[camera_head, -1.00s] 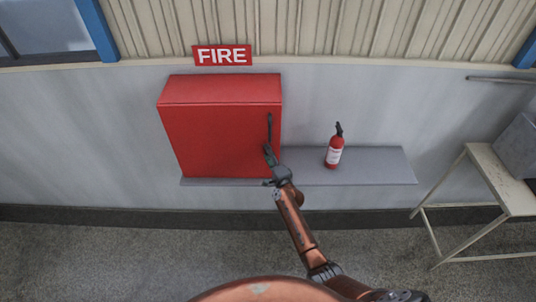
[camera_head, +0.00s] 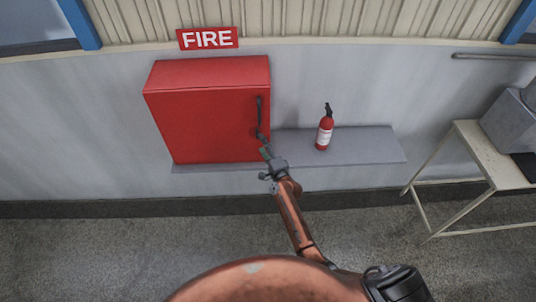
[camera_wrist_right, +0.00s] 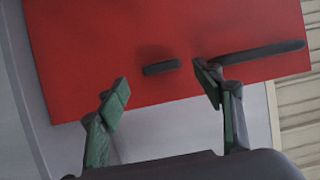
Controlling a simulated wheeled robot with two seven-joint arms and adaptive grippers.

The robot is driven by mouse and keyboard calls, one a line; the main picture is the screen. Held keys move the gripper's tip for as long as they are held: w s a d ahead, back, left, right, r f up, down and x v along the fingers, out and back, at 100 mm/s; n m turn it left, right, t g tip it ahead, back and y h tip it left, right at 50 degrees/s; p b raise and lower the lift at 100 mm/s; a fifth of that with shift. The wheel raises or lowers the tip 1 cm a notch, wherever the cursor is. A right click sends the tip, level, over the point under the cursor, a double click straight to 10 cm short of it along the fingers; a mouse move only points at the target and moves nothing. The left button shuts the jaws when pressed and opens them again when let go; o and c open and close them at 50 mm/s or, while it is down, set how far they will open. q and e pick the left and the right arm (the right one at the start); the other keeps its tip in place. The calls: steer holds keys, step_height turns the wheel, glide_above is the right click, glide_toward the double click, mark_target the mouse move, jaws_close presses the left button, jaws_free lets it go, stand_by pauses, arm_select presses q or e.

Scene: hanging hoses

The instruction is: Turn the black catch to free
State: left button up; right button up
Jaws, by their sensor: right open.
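The black catch (camera_wrist_right: 160,68) is a short dark bar on the red door, in line with the long dark handle (camera_wrist_right: 262,52). In the head view the handle (camera_head: 259,112) stands upright near the door's right edge, and the catch is small and hard to make out below it. My right gripper (camera_wrist_right: 162,78) is open and empty. Its two green-padded fingers lie to either side of the catch in the wrist view, apparently short of it. In the head view my right gripper (camera_head: 266,149) is at the door's lower right corner. My left gripper is not in view.
The red cabinet (camera_head: 205,115) is shut, under a FIRE sign (camera_head: 207,38). A grey shelf (camera_head: 365,146) runs below it and to the right, with a red extinguisher (camera_head: 325,130) on it. A pale table (camera_head: 490,158) with a grey box stands at the right.

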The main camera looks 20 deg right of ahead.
steer(key=s, duration=0.6)
steer(key=shift+s+d, duration=0.35)
steer(key=s+d+f+n+g+b, duration=0.1)
steer(key=s+f+n+g+b, duration=0.15)
steer(key=s+f, duration=0.9)
steer(key=s+d+f+n+g+b, duration=0.1)
steer(key=s+f+n+g+b, duration=0.2)
steer(key=f, duration=1.5)
steer(key=s+d+f+n+g+b, duration=0.1)
steer(key=s+f+n+g+b, duration=0.2)
steer(key=s+f, duration=0.85)
steer(key=s+d+f+n+g+b, duration=0.1)
steer(key=s+d+f+n+g, duration=0.1)
steer(key=s+f, duration=0.7)
steer(key=s+d+f+n+g+h+b, duration=0.1)
steer(key=s+d+f+n+g+b, duration=0.1)
steer(key=s+f, duration=0.7)
steer(key=s+d+f+n+g+h+b, duration=0.1)
steer(key=s+f+n+g, duration=0.3)
steer(key=s+f, duration=0.5)
steer(key=s+d+n+b, duration=0.1)
steer(key=s, duration=1)
steer(key=shift+s+d+f+n, duration=0.15)
steer(key=shift+s+f+n, duration=0.1)
steer(key=shift+s+n, duration=0.1)
